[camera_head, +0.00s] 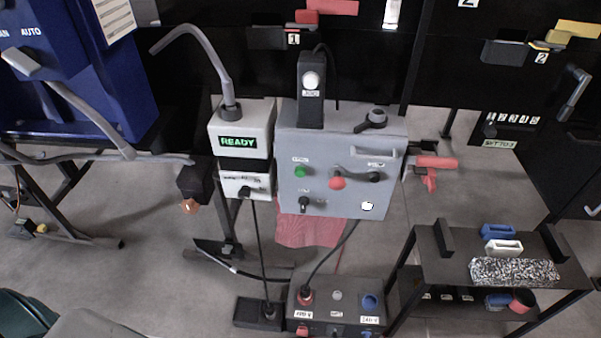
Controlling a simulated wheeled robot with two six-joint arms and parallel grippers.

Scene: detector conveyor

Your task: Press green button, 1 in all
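The green button (300,172) is a small round button on the upper left of the front face of a grey control box (345,195). Nothing covers it. A red knob or button (337,182) and a black knob (375,177) sit to its right, and a black switch (304,203) sits below it. I cannot make out either of my grippers in the head view, and nothing that I can identify as a gripper touches the control box.
A white box with a lit READY display (239,142) adjoins the control box on the left. A second box with knobs (337,315) stands below, with cables. A dark shelf (455,268) with blue and white items stands at lower right.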

